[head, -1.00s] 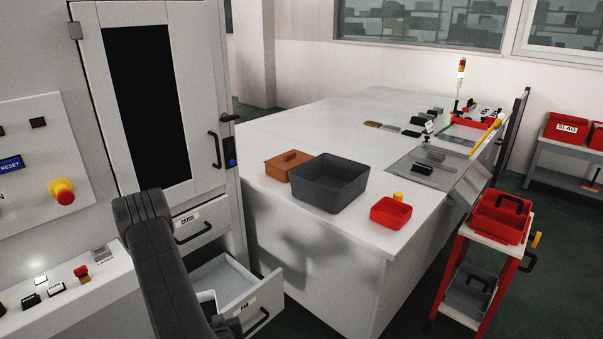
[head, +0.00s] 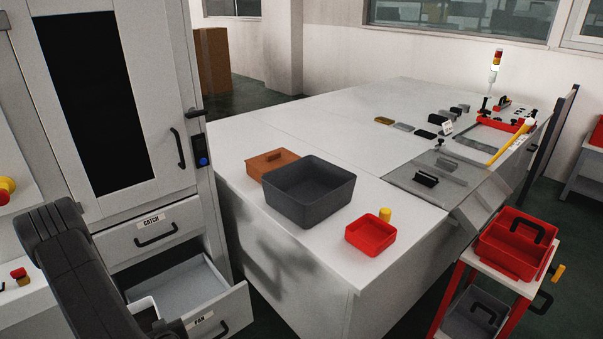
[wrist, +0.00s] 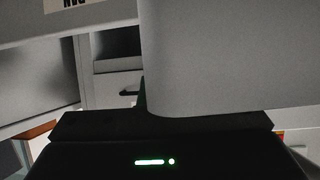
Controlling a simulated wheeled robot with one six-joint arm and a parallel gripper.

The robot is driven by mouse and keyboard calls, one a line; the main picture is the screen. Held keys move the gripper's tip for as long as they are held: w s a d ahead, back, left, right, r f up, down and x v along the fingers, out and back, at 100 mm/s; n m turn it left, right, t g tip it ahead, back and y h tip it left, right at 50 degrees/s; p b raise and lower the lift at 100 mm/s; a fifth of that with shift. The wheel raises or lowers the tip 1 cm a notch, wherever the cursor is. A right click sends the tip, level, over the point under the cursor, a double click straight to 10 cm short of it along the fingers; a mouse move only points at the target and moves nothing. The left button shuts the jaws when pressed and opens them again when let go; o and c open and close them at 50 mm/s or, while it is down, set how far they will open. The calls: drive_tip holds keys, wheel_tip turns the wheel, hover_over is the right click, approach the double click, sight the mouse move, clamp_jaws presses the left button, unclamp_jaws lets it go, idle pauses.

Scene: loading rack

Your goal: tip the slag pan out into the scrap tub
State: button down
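A large dark grey open tub (head: 318,205), which looks like the scrap tub, stands upright on the white bench; I see no label on it. The open drawer (head: 236,308) marked PAN is at lower left, below a closed CATCH drawer. A pale rim around a dark inside (head: 146,313), likely the slag pan, shows in or just above that drawer, mostly behind my arm. My gripper (head: 172,330) is beside it at the bottom edge, its fingers hidden. In the wrist view a big pale grey rounded panel (wrist: 235,55), perhaps the pan, fills the space before the gripper body.
A brown box (head: 272,162) touches or nearly touches the tub's left side. A red cart (head: 470,270) with bins stands at right.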

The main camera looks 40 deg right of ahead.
drive_tip(key=w+d+r+m+h+b, duration=0.15)
drive_tip(key=d+r, duration=0.25)
drive_tip(key=d, duration=0.4)
drive_tip(key=d+r+m+g+h+b, duration=0.15)
drive_tip(key=d+r, duration=0.25)
drive_tip(key=d, duration=0.4)
drive_tip(key=d+r+m+h+b, duration=0.2)
drive_tip(key=d+r+m+h, duration=0.15)
drive_tip(key=d, duration=0.45)
drive_tip(key=s+d+r+m+g+h+b, duration=0.1)
drive_tip(key=s+d+r+m+h+b, duration=0.1)
drive_tip(key=s+d+r, duration=0.8)
drive_tip(key=s+d+r+m+g+h+b, duration=0.1)
drive_tip(key=s+d+r+b, duration=0.1)
drive_tip(key=s+r, duration=0.6)
drive_tip(key=s+d+r+m+g+b, duration=0.1)
drive_tip(key=s+d+r+b, duration=0.3)
drive_tip(key=s, duration=0.6)
drive_tip(key=s+d+v, duration=0.1)
drive_tip(key=s+v, duration=0.1)
drive_tip(key=v, duration=1.3)
drive_tip(key=shift+d, duration=0.15)
